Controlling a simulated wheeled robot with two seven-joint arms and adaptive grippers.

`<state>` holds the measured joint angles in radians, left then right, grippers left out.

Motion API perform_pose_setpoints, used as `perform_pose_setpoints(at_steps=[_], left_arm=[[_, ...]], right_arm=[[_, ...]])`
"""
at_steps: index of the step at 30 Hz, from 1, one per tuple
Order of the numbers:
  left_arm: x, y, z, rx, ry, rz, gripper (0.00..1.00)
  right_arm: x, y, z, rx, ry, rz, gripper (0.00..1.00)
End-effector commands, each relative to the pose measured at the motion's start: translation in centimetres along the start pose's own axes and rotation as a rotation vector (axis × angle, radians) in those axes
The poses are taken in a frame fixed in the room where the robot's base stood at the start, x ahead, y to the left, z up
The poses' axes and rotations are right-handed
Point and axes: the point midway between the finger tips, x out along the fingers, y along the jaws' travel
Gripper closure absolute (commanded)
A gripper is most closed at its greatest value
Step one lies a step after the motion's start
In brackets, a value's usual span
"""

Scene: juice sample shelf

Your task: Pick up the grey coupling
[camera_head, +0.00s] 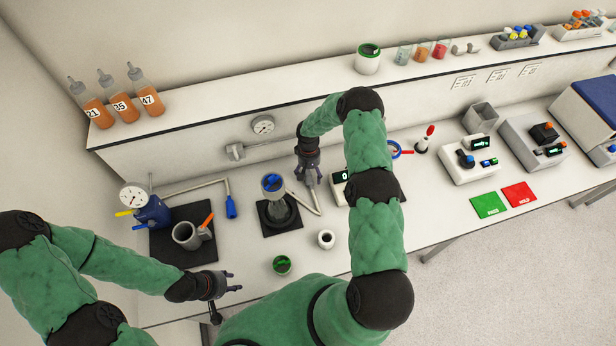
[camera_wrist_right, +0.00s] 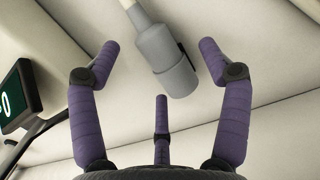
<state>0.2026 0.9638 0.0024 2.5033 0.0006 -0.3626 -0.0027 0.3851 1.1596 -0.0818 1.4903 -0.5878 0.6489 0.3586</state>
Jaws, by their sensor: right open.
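The grey coupling (camera_wrist_right: 170,62) shows in the right wrist view as a stepped grey cylinder on the end of a pale tube. It lies between and beyond the spread purple fingers of my right gripper (camera_wrist_right: 160,75), with no visible contact. In the head view my right gripper (camera_head: 310,180) is open, pointing down above the bench behind the black stand; the coupling cannot be made out there.
A black stand with a blue-topped vessel (camera_head: 273,184) is left of my right gripper. A small display box (camera_head: 339,184) is close on its right. A white cup (camera_head: 326,239) and green-topped jar (camera_head: 282,265) stand in front. A blue coupling (camera_head: 231,207) is further left.

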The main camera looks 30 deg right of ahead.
Motion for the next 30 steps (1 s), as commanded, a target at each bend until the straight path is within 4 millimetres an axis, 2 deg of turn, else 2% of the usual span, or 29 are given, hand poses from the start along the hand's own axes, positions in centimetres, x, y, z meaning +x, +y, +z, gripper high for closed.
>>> perform_pose_setpoints(at_steps=[9, 11, 16, 30], left_arm=[[-0.07, 0.03, 0.01, 0.000, 0.000, 0.000, 0.60], [-0.07, 0.02, 0.01, 0.000, 0.000, 0.000, 0.60], [-0.07, 0.03, 0.01, 0.000, 0.000, 0.000, 0.60], [0.00, 0.00, 0.00, 0.000, 0.000, 0.000, 0.60]], right_arm=[[0.49, 0.00, -0.02, 0.000, 0.001, 0.000, 0.22], [0.49, 0.00, -0.01, 0.000, 0.000, 0.000, 0.36], [0.49, -0.01, 0.00, 0.000, 0.000, 0.000, 0.84], [0.11, -0.02, 0.02, 0.000, 0.001, 0.000, 0.86]])
